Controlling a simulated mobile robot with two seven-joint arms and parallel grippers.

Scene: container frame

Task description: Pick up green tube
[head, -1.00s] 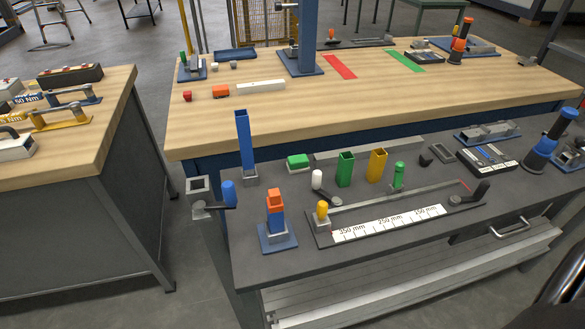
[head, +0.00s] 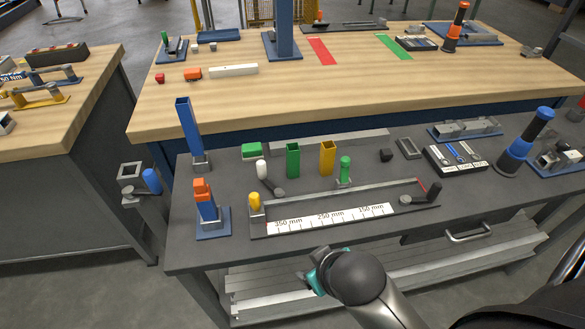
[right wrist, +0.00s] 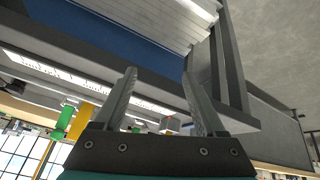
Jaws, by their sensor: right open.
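The green tube (head: 293,161) is a square, open-topped tube standing upright on the dark grey bench top in the head view. A similar yellow tube (head: 327,158) stands to its right, a small gap apart. My right gripper (head: 308,279) is in front of the bench's front edge, well apart from the tube. In the right wrist view its two fingers (right wrist: 158,76) are spread with nothing between them. A green item (right wrist: 64,122) shows at the left there beside a yellow one; I cannot tell whether it is the tube. My left gripper is not in view.
A white ruler strip (head: 330,218) on a dark base lies between the gripper and the tube. A white-topped piece (head: 262,170) and a green cylinder (head: 345,170) flank the two tubes. A tall blue tube (head: 188,130) stands at left. A drawer handle (head: 468,233) juts from the bench front.

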